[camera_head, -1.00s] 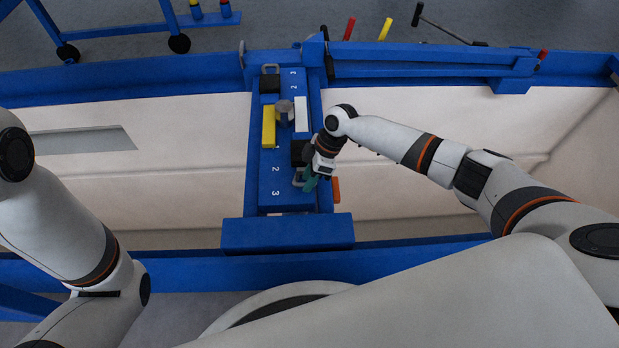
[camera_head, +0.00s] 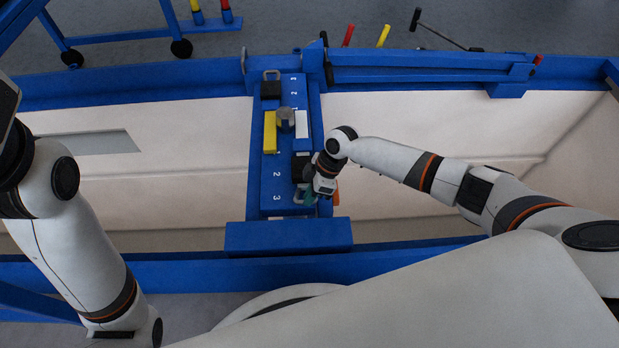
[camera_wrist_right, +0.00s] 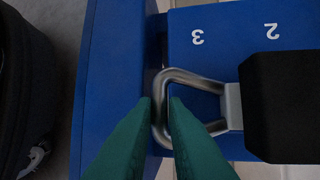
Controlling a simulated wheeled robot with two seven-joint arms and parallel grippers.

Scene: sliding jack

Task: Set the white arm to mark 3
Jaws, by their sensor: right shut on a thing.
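The white arm (camera_head: 302,124) lies along the right side of the blue jack beam (camera_head: 267,190). Its black end block (camera_head: 302,165) is beside mark 2 (camera_head: 277,174), and mark 3 (camera_head: 277,198) is nearer me. In the right wrist view the block's (camera_wrist_right: 282,105) handle-side edge lies between mark 3 (camera_wrist_right: 197,37) and mark 2 (camera_wrist_right: 271,31). My right gripper (camera_head: 309,195) is shut on the metal loop handle (camera_wrist_right: 200,80), its green fingers (camera_wrist_right: 160,104) either side of the loop's end bar. My left gripper is out of view; only its arm shows.
A yellow arm (camera_head: 270,132) with its own black block (camera_head: 271,90) lies left of the grey post (camera_head: 286,119). A blue crossbar (camera_head: 288,237) closes the beam's near end. An orange piece (camera_head: 336,193) sits close right of my right gripper.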

